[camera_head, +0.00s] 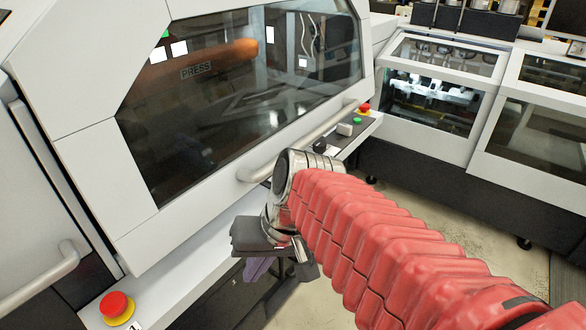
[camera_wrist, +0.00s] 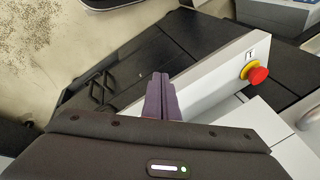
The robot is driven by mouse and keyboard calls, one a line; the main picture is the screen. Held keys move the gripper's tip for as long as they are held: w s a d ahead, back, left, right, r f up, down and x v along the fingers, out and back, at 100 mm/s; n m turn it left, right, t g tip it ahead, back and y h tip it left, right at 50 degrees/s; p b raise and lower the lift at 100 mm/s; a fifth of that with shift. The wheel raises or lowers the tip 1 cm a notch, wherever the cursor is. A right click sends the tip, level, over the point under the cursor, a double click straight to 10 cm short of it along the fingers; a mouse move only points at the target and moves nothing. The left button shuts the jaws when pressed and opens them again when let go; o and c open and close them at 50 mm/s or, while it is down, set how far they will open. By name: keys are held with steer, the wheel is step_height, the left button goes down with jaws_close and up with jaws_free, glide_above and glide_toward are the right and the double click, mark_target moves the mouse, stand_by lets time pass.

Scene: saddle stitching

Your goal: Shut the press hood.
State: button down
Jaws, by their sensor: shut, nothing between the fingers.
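The press hood (camera_head: 85,110) is a large white frame with a dark window marked PRESS, at the left of the head view. Its lower edge lies close along the white ledge (camera_head: 185,268); I cannot tell whether a small gap is left. A grey bar handle (camera_head: 320,133) runs along its lower front and passes partly behind my wrist. My gripper (camera_head: 260,268) points down in front of the ledge, below the handle and apart from it. In the wrist view its purple fingers (camera_wrist: 161,97) are together and empty.
A red stop button (camera_head: 117,306) on a yellow base sits on the ledge at lower left; it also shows in the wrist view (camera_wrist: 257,75). Another red button (camera_head: 363,108) and a green one are beyond the handle. More glazed machines (camera_head: 435,95) stand at right. Open floor lies between.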

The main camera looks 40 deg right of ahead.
steer(key=w+d+r+m+t, duration=0.1)
steer(key=d+r+m+t, duration=0.1)
steer(key=d, duration=0.6)
steer(key=w+d+r+m+t+y, duration=0.1)
steer(key=d+m+t, duration=0.3)
steer(key=d, duration=0.5)
steer(key=w+d+r+m+t+y, duration=0.1)
steer(key=w+d+r+m+t, duration=0.1)
steer(key=d, duration=0.6)
steer(key=r+m+t, duration=0.1)
steer(key=m+t, duration=0.1)
steer(key=t, duration=0.1)
steer(key=shift+w+d, duration=0.3)
steer(key=shift+w, duration=0.1)
steer(key=shift+r+x, duration=0.2)
steer(key=shift+x, duration=6.8)
steer(key=shift+w+f, duration=0.1)
steer(key=shift+w, duration=0.05)
